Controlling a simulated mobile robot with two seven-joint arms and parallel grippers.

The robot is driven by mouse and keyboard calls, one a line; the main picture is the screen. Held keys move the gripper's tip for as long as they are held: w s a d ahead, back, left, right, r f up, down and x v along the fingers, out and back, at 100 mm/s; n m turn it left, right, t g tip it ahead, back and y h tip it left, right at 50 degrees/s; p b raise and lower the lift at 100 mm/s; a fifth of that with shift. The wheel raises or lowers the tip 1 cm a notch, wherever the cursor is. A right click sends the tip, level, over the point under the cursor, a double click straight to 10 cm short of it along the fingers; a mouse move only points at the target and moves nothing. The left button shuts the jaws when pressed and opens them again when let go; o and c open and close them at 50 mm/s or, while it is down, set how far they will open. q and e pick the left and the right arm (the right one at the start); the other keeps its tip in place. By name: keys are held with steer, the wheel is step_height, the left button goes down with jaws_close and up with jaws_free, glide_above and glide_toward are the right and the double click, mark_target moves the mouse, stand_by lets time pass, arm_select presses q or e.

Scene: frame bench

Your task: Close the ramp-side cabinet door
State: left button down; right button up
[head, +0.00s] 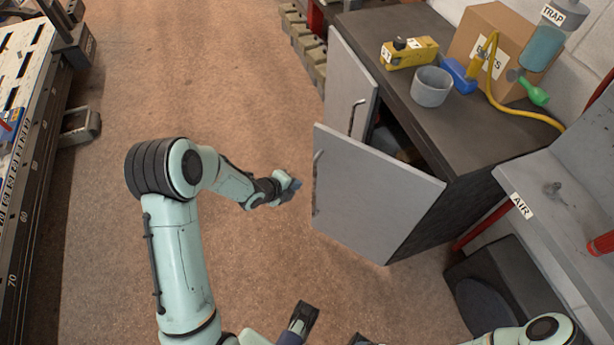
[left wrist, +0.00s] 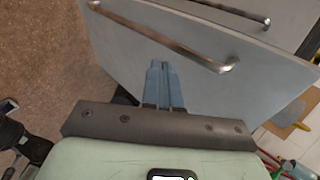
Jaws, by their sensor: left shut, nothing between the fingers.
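The grey cabinet has two doors on its front. The near door (head: 370,195) stands swung well out from the body, with a bar handle near its left edge. The far door (head: 347,85) also stands ajar, with its own handle. I cannot tell from the pictures which one is ramp-side. My left gripper (head: 292,186) is shut and empty, just left of the near door's handle edge. In the left wrist view its fingertips (left wrist: 162,66) point at a grey door panel (left wrist: 120,60), below a bar handle (left wrist: 165,40); contact is unclear.
The cabinet top (head: 460,125) holds a grey cup (head: 431,87), a yellow tool (head: 408,52), a cardboard box (head: 495,45) and a yellow hose (head: 525,117). A dark ramp or bench with number marks (head: 25,150) runs along the left. Brown floor (head: 200,80) between is clear.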

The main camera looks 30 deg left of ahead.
mark_target(314, 175)
arm_select(q)
steer(key=w, duration=0.1)
steer(key=w+d+f, duration=0.1)
steer(key=w, duration=0.3)
steer(key=shift+w+d+f, duration=0.15)
steer(key=shift+w+f, duration=0.1)
steer(key=shift+w, duration=0.1)
